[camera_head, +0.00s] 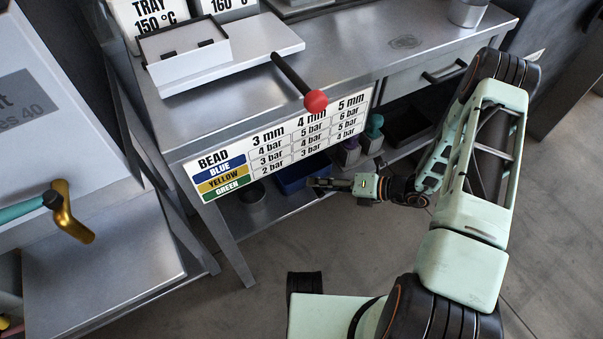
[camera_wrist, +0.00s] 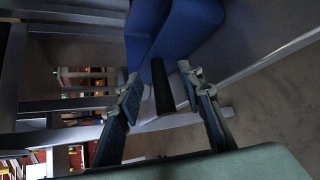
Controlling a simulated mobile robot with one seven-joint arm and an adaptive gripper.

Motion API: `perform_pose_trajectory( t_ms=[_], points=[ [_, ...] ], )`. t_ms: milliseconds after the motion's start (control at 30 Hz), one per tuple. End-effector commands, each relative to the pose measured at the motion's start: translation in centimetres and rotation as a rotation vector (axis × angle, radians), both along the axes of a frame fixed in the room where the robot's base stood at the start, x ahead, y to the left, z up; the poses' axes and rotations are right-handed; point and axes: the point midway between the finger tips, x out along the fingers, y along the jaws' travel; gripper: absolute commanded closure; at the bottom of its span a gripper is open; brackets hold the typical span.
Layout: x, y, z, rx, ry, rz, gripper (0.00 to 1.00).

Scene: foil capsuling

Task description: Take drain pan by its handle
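The drain pan (camera_head: 296,174) is a blue container on the lower shelf under the steel bench, partly hidden behind the label board. In the wrist view its blue body (camera_wrist: 185,30) fills the top. A dark bar, which looks like its handle (camera_wrist: 161,88), extends from the pan down between my fingers. My gripper (camera_head: 322,182) is at the pan's front side, beneath the bench edge. In the wrist view my gripper (camera_wrist: 160,80) is open, with one finger on each side of the bar. A gap shows on the left; contact on the right is unclear.
The bench top (camera_head: 400,45) and its label board (camera_head: 285,145) overhang the shelf. A dark round bowl (camera_head: 254,190) stands left of the pan. Bottles (camera_head: 350,150) stand to its right. A bench leg (camera_head: 225,240) is at the left. The floor (camera_head: 330,245) in front is clear.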

Motion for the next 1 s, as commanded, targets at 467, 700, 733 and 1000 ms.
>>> perform_pose_trajectory(
  t_ms=[467, 700, 733, 1000],
  points=[
    [0.21, 0.66, -0.23, 0.000, 0.000, 0.000, 0.82],
    [0.20, 0.65, -0.21, 0.000, 0.000, 0.000, 1.00],
    [0.20, 0.65, -0.21, 0.000, -0.001, 0.000, 1.00],
    [0.24, 0.68, -0.12, 0.002, -0.002, 0.001, 1.00]
  ],
)
